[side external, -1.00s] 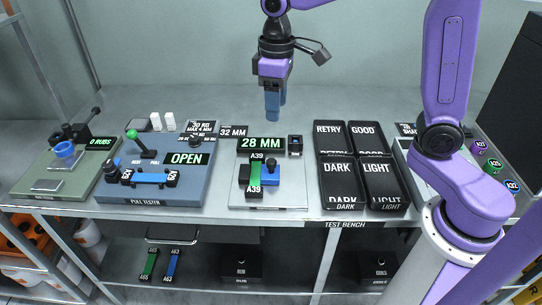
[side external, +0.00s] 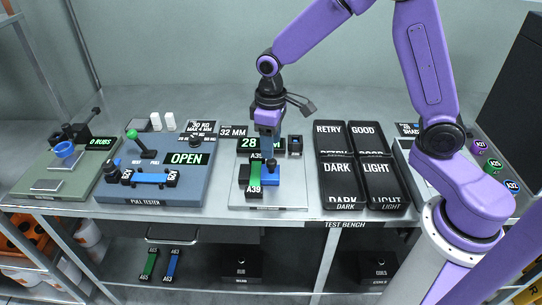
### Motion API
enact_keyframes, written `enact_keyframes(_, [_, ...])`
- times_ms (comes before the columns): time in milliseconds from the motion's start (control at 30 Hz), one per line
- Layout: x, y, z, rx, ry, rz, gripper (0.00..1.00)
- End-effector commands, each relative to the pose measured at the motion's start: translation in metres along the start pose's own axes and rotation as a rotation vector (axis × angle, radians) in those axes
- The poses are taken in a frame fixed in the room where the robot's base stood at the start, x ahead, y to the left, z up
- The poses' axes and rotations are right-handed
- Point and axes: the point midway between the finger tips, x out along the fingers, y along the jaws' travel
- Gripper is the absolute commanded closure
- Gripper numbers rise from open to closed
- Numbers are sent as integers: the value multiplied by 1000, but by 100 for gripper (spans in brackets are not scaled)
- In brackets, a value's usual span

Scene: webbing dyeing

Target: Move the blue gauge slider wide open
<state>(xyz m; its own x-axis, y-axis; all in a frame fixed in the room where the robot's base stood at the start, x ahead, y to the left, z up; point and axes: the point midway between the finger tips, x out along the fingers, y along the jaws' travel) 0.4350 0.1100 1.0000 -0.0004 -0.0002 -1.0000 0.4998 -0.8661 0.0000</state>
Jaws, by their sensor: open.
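The blue gauge slider (side external: 264,182) sits on the pale gauge plate (side external: 292,196) at the middle of the bench. It is beside a green webbing piece (side external: 254,176) with black A39 tags at its ends. The gripper is open; whether a finger touches the slider I cannot tell.
A blue pull tester (side external: 196,187) reading OPEN stands to the left. Black trays marked RETRY (side external: 329,128), GOOD (side external: 366,130), DARK (side external: 338,168) and LIGHT (side external: 377,168) stand close on the right. A small black block (side external: 295,144) is behind the gauge.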

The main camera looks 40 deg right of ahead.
Motion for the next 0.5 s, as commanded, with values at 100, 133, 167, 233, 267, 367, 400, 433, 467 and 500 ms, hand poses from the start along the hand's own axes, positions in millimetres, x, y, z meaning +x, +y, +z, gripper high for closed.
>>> enact_keyframes(100, [22, 0, 1, 1, -6, 0, 46])
enact_keyframes(133, [26, 0, 1, 0, -4, 0, 46])
enact_keyframes(167, [30, 0, 1, 0, -4, 0, 46])
enact_keyframes(233, [38, 0, 0, -1, -2, 0, 46])
enact_keyframes(267, [41, 0, 0, -1, -3, 0, 46])
enact_keyframes(367, [48, 0, 0, 0, -1, 0, 46])
enact_keyframes(400, [50, 0, 0, 0, -1, 0, 46])
enact_keyframes(433, [51, 0, 0, 0, -1, 0, 46])
enact_keyframes(467, [52, 0, 0, 0, -1, 0, 46])
enact_keyframes(500, [52, 0, 0, 0, 0, 0, 46])
